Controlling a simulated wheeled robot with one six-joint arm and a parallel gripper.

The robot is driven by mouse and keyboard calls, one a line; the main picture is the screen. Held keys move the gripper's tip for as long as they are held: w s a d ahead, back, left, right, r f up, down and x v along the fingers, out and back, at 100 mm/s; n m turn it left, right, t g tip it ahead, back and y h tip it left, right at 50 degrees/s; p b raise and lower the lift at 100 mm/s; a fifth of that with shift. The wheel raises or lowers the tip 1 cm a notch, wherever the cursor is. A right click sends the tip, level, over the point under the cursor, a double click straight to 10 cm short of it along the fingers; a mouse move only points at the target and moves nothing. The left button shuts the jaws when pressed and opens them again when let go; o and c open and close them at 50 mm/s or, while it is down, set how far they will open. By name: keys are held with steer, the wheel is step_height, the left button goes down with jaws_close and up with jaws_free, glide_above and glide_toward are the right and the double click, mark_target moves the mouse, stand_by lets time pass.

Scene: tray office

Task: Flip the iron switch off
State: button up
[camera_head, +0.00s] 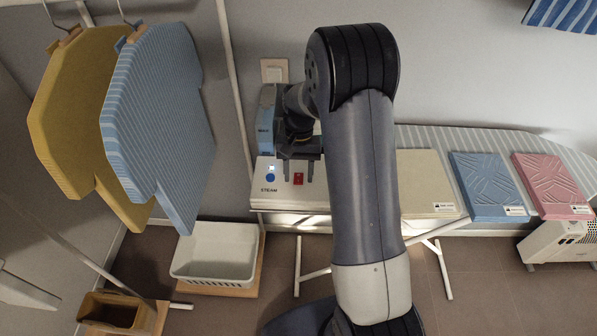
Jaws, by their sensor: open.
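A white iron station (270,205) marked STEAM stands at the left end of the striped ironing board (500,140). On its face are a round blue button (270,177), with a small lit spot above it, and a red switch (298,179) to its right. A blue iron (265,125) stands on the station, partly hidden by my arm. My gripper (298,170) is open and points down at the red switch, with its fingertips to either side of it in the picture. I cannot tell whether it touches the station, or which way the switch is set.
Folded cream (425,185), blue (488,185) and pink (552,185) cloths lie on the board to the right. Yellow (75,115) and blue striped (160,115) garments hang at left. A white basket (213,268) is below. A wall plate (273,70) is behind the iron.

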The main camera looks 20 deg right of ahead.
mark_target(299, 173)
steer(key=a+b+v, duration=0.1)
steer(key=v, duration=0.9)
steer(key=shift+d+r, duration=0.4)
steer(key=shift+d, duration=0.05)
steer(key=shift+f, duration=0.15)
steer(key=x, duration=1)
steer(key=shift+f+p, duration=0.3)
steer(key=shift+f, duration=0.1)
steer(key=shift+s+t+b, duration=0.15)
steer(key=shift+t+b, duration=0.35)
steer(key=shift+b, duration=0.05)
steer(key=shift+r+p, duration=0.2)
steer(key=shift+p, duration=0.25)
